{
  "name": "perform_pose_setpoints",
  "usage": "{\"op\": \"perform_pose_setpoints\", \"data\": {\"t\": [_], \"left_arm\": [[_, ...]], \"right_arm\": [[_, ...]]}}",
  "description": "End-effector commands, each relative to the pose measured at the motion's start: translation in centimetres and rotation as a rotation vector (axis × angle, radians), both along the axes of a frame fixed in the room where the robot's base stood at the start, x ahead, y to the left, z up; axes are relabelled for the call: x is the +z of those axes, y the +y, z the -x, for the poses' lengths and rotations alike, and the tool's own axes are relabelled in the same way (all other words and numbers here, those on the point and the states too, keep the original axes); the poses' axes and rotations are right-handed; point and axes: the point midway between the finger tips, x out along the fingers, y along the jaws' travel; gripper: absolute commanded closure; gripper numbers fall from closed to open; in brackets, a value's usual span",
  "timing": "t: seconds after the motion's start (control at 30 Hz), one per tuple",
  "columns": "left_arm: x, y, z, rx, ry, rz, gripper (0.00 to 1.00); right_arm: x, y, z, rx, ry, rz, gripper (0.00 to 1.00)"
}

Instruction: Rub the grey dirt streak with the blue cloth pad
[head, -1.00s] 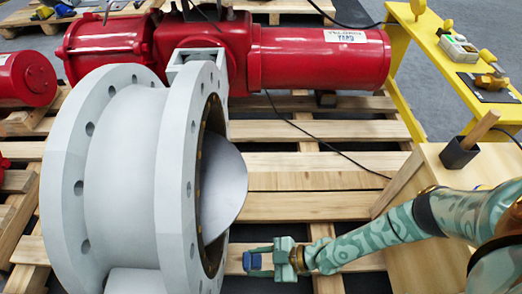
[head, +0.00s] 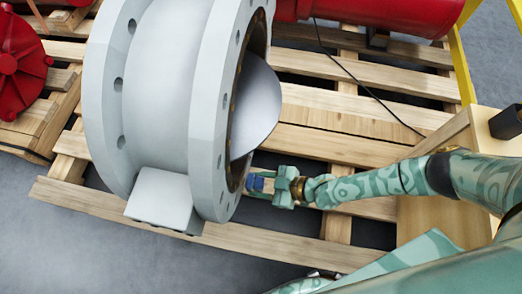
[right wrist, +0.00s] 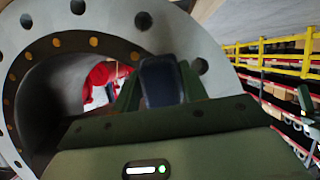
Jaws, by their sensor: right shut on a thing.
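The blue cloth pad (head: 258,183) is held at the tip of my right gripper (head: 268,184), which is shut on it. The pad is close to the lower right rim of the big grey-white valve body (head: 160,85), by its round opening; whether it touches cannot be told. In the right wrist view the pad (right wrist: 160,82) looks dark blue between the green fingers (right wrist: 160,95), with the flange (right wrist: 220,60) behind it. The pale valve disc (head: 256,105) sticks out of the opening. I cannot make out the grey dirt streak. My left gripper is not in view.
The valve stands on a wooden pallet (head: 320,143) with open gaps. A red actuator (head: 385,10) lies behind. A wooden box (head: 440,145) stands at the right, close under my right arm. A thin black cable (head: 365,85) crosses the pallet.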

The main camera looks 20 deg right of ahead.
Motion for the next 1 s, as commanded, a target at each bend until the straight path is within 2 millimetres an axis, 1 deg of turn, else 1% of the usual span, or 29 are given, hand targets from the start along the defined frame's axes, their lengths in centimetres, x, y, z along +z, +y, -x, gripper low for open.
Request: {"op": "perform_pose_setpoints", "data": {"t": [1.0], "left_arm": [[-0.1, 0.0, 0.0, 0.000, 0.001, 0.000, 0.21]], "right_arm": [[0.0, 1.5, -1.0, 0.000, -0.001, -0.001, 0.80]]}}
